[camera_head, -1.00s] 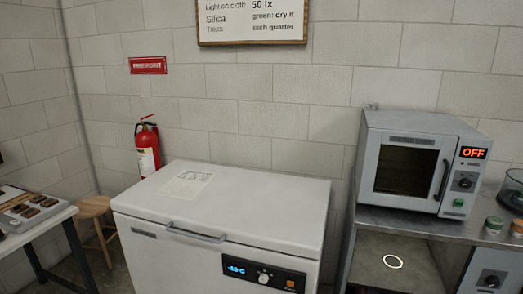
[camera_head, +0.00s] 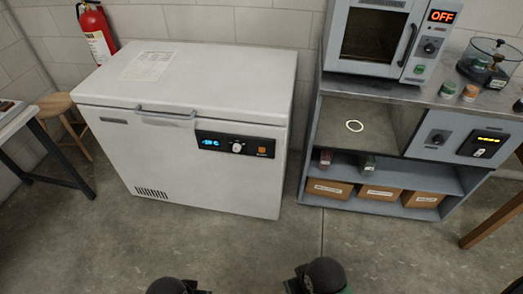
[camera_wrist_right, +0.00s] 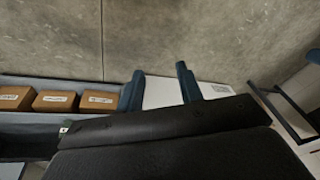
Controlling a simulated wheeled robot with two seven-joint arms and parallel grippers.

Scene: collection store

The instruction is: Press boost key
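The white chest freezer (camera_head: 190,120) stands against the wall left of centre in the head view, lid shut. Its black front panel (camera_head: 220,144) has a blue display, a round knob (camera_head: 237,147) and a small orange key (camera_head: 262,150) at the right. The writing by the key is too small to read. In the right wrist view my right gripper (camera_wrist_right: 160,73) shows two dark fingers apart, with nothing between them. The freezer's white front (camera_wrist_right: 166,92) shows behind them, beyond the fingers. Only dark parts of my arms show at the head view's bottom edge; my left gripper is not seen.
A grey bench (camera_head: 310,145) with an oven (camera_head: 372,45) stands right of the freezer; cardboard boxes (camera_head: 380,192) sit on its lower shelf. A wooden stool (camera_head: 57,105) and table (camera_head: 15,118) stand left. The floor (camera_head: 240,245) before the freezer is clear.

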